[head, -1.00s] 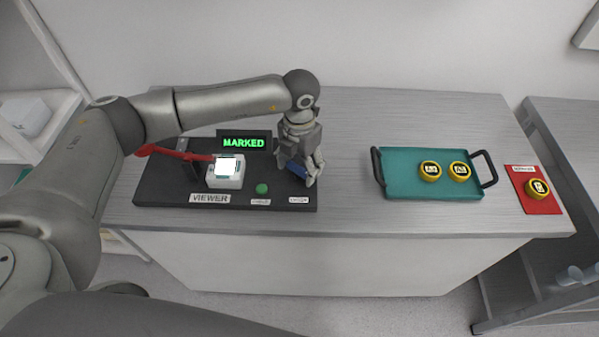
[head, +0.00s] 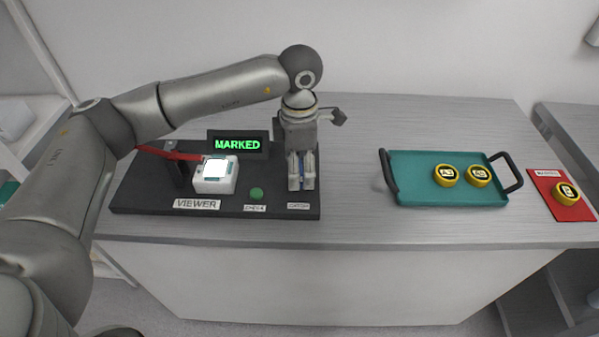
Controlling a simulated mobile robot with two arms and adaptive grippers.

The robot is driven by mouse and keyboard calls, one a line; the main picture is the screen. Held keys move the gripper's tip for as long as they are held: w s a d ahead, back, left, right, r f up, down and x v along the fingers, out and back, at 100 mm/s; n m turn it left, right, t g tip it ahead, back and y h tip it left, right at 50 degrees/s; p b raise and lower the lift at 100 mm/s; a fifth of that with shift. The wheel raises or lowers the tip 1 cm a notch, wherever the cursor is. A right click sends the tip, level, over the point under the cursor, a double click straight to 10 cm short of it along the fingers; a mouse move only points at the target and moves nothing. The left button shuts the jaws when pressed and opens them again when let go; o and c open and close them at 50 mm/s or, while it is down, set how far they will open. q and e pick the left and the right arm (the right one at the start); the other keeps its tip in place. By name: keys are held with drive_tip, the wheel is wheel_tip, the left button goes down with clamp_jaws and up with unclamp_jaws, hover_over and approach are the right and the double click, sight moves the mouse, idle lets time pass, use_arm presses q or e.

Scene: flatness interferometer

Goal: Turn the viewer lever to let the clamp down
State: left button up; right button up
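The black viewer board (head: 150,199) lies on the left part of the bench. A white block with a bright lit top (head: 214,178) stands on it. A red clamp bar (head: 170,153) reaches from the left to the block's top edge; whether it touches is unclear. My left gripper (head: 301,186) points straight down over the board's right end, behind a small label. Its fingers stand either side of a narrow blue lever (head: 301,163) and appear shut on it. The lever is mostly hidden by the fingers. My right gripper is out of view.
A green "MARKED" display (head: 237,145) stands behind the block, and a green button (head: 256,194) sits in front. A teal tray (head: 420,189) with two yellow-rimmed discs stands to the right. A red mat (head: 562,207) holds another disc. The bench between board and tray is clear.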

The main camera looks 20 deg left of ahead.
use_arm(q)
drive_tip(key=shift+m+b, duration=0.3)
drive_tip(key=shift+m, duration=0.1)
drive_tip(key=shift+r, duration=0.1)
drive_tip(key=o, duration=1)
wheel_tip(320, 180, up, 12)
idle(0.6)
